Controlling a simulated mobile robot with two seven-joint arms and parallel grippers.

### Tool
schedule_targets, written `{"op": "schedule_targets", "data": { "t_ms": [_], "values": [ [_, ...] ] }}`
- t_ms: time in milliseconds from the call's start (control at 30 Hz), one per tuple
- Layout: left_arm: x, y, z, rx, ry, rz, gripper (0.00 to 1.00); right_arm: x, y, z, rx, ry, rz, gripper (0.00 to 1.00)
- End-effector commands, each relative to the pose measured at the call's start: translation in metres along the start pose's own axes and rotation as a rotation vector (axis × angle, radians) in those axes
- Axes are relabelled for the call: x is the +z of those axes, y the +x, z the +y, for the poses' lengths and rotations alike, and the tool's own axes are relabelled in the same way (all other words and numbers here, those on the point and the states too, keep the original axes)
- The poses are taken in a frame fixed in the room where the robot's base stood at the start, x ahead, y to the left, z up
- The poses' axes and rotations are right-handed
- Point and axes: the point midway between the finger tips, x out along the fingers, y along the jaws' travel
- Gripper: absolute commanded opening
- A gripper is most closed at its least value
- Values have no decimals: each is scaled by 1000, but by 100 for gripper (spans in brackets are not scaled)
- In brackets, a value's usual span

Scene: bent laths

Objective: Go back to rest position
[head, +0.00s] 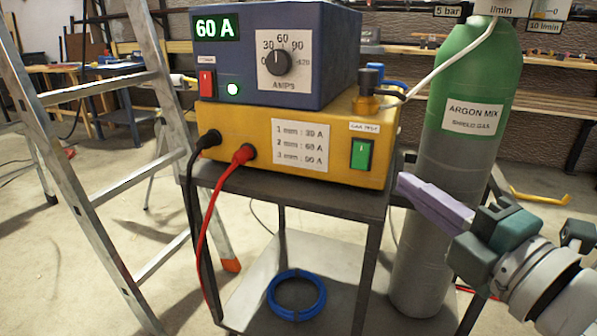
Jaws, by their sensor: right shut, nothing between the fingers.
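My right gripper (406,185) comes in from the lower right. Its lilac fingers are shut together with nothing between them, and they point up and left. In the picture the fingertips lie just right of the yellow unit (225,122) and in front of the gas cylinder (470,90). I cannot tell the exact gap to either. My left gripper does not show.
Black and red cables hang in front. A blue coil (297,295) lies on the lower shelf. A ladder (100,215) stands left.

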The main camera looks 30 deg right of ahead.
Motion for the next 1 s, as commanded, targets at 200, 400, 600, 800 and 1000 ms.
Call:
{"op": "schedule_targets", "data": {
  "t_ms": [200, 400, 600, 800, 1000],
  "values": [
    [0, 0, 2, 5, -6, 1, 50, 0, 0, 0, 0, 0, 0, 0],
    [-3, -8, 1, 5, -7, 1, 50, 1, 1, 8, -7, 18, -11, 0],
    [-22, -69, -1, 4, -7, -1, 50, 17, 2, 65, -111, 246, -157, 0],
    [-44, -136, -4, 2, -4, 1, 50, 18, -13, 109, -305, 590, -345, 0],
    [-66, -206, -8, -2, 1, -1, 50, -11, -50, 152, -570, 906, -519, 0]
  ]
}}
